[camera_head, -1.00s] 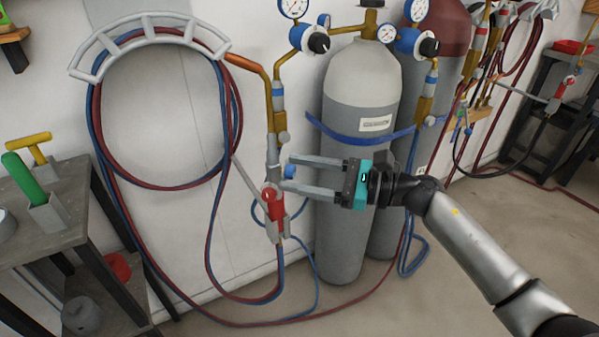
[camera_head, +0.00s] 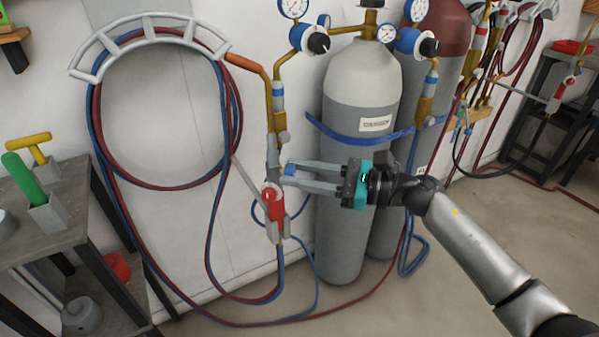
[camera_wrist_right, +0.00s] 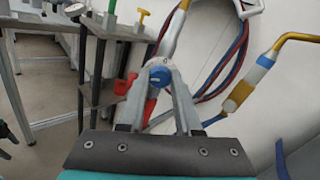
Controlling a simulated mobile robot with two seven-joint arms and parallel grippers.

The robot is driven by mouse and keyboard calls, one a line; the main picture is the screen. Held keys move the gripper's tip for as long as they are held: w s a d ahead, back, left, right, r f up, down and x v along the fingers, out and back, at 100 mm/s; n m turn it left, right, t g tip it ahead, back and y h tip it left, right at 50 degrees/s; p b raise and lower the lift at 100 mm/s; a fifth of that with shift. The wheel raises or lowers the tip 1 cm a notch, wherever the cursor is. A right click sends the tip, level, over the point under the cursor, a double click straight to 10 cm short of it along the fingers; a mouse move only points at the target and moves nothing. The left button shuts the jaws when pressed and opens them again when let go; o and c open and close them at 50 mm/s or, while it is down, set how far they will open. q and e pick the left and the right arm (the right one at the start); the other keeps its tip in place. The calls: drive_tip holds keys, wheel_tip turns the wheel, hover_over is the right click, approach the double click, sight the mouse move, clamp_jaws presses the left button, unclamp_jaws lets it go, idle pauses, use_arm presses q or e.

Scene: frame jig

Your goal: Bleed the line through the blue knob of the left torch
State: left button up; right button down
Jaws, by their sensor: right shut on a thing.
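The left torch (camera_head: 273,199) hangs on the wall left of the grey cylinder, with a red part on its lower body. Its blue knob (camera_head: 290,170) faces right, toward my right gripper (camera_head: 294,176). My right gripper has its two fingers closed around the knob. My left gripper is not in view.
Grey cylinder (camera_head: 345,200) with a blue strap stands close behind my right gripper. Red and blue hoses (camera_head: 120,225) hang in loops from a rack (camera_head: 150,27) at the left. A grey table (camera_head: 55,225) stands at the far left. Floor at the lower right is clear.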

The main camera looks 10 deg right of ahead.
drive_tip(key=shift+m, duration=0.6)
drive_tip(key=shift+m+p, duration=0.3)
drive_tip(key=shift+p, duration=0.05)
drive_tip(key=shift+m+p, duration=0.3)
drive_tip(key=shift+m, duration=0.5)
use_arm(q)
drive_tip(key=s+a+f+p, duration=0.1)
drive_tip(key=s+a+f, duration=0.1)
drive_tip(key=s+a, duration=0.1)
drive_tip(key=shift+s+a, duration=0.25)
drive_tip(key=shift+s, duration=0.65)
use_arm(e)
drive_tip(key=shift+m, duration=1.8)
drive_tip(key=c, duration=0.6)
unclamp_jaws()
